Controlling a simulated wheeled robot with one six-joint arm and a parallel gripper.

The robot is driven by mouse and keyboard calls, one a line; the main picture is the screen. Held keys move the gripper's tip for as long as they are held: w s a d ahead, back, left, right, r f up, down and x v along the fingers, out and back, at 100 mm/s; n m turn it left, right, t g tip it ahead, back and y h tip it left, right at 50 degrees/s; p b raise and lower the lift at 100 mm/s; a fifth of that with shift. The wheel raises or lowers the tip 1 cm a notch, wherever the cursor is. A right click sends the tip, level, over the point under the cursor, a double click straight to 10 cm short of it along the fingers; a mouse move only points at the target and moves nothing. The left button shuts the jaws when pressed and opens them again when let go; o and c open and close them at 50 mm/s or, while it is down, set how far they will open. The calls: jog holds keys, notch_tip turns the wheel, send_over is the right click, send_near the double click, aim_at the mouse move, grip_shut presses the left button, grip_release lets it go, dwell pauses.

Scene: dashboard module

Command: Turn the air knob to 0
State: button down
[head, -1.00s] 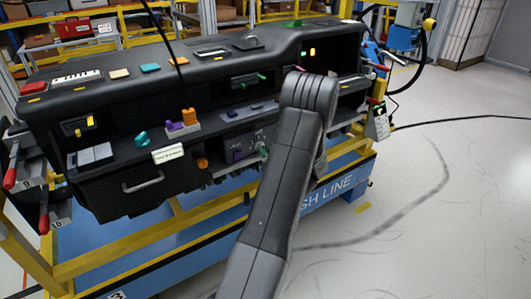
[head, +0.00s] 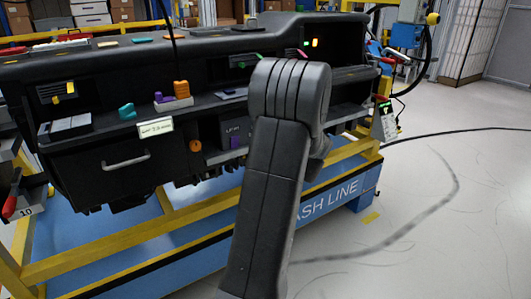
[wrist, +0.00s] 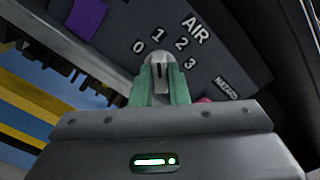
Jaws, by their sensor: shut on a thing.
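The air knob (wrist: 158,62) is a small light-grey knob with a dark slot, on a dark panel (wrist: 225,75) in the wrist view. The white label AIR and the numbers 0, 1, 2 and 3 arc around its upper side. The slot points roughly up the picture, but I cannot tell exactly which number it marks. My gripper (wrist: 159,82) has its two green fingers shut on the knob, one on each side. In the head view my arm hides the gripper and the knob.
A purple block (wrist: 86,17) lies at the upper left of the wrist view, and a pink part (wrist: 205,100) is right of the fingers. In the head view the black dashboard (head: 75,165) stands on a yellow and blue frame (head: 290,225). Open floor (head: 440,220) lies to the right.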

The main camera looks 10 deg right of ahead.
jog(key=n+b, duration=0.2)
jog(key=b, duration=0.2)
jog(key=n+b, duration=0.3)
jog(key=b, duration=0.2)
jog(key=n+b, duration=0.3)
jog(key=b, duration=0.2)
jog(key=shift+a+f, duration=0.1)
jog(key=shift+f, duration=0.2)
jog(key=shift+r+n, duration=0.15)
jog(key=shift+n, duration=0.25)
jog(key=c, duration=1.4)
grip_release()
